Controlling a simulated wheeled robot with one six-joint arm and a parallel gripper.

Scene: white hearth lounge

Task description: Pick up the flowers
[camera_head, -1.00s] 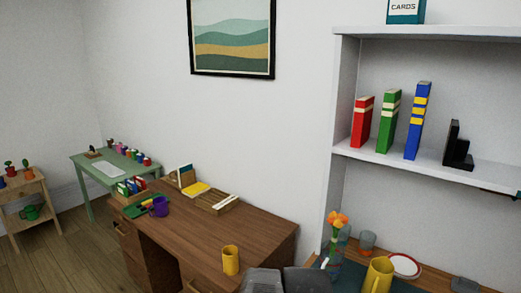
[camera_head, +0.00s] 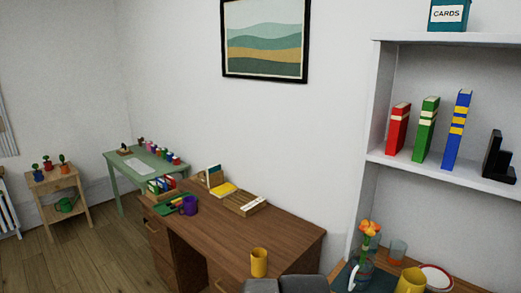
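My gripper's fingers do not show in this view. A dark grey rounded shape, which may be part of my arm, shows at the bottom edge, left of the flowers and apart from them. Small potted plants (camera_head: 48,163) stand on a wooden stand at the far left.
A yellow mug (camera_head: 259,262) stands on the brown desk (camera_head: 215,233). The white shelf (camera_head: 440,178) overhangs behind. Floor at the left is clear.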

